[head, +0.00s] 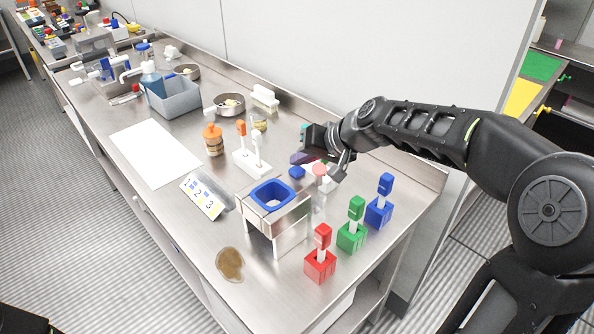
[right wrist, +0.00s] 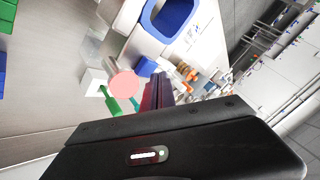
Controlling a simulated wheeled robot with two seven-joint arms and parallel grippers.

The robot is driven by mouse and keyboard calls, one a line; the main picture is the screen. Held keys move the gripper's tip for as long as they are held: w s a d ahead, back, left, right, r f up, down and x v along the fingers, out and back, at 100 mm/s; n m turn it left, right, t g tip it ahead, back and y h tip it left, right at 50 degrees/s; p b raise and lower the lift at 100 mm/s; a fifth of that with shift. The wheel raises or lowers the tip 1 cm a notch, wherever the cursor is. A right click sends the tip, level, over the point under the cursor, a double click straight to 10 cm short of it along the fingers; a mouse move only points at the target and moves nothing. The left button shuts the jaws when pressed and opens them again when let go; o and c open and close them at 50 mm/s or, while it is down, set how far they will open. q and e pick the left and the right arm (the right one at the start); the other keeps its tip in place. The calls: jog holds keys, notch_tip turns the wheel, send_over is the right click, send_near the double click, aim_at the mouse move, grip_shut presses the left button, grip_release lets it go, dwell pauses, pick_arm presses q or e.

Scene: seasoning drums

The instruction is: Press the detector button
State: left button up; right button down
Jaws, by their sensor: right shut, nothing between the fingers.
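A round pink disc (head: 319,169), which looks like a button, is at the right part of the steel table. It also shows in the right wrist view (right wrist: 124,84), just left of my fingertips. The white body near it is partly hidden by my arm, so I cannot tell which part is the detector. My right gripper (head: 301,158) is shut and empty, just behind and left of the disc. Its dark purple fingers (right wrist: 158,92) are together in the right wrist view. I cannot tell whether they touch anything. My left gripper is not in view.
A small blue piece (head: 297,172) lies close to my fingers. A metal stand with a blue ring (head: 270,194) is in front. Red (head: 320,264), green (head: 352,236) and blue (head: 379,212) holders stand at the right. An orange-capped bottle (head: 213,140) and white sheet (head: 155,152) are left.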

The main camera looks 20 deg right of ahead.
aim_at(300, 171)
jog(key=shift+f+b, duration=0.6)
jog(key=shift+f, duration=0.05)
dwell(0.8)
jog(key=shift+r, duration=0.1)
jog(key=shift+r+p, duration=0.65)
jog(key=shift+r, duration=0.2)
jog(key=shift+r+p, duration=1.8)
jog(key=shift+r, duration=0.75)
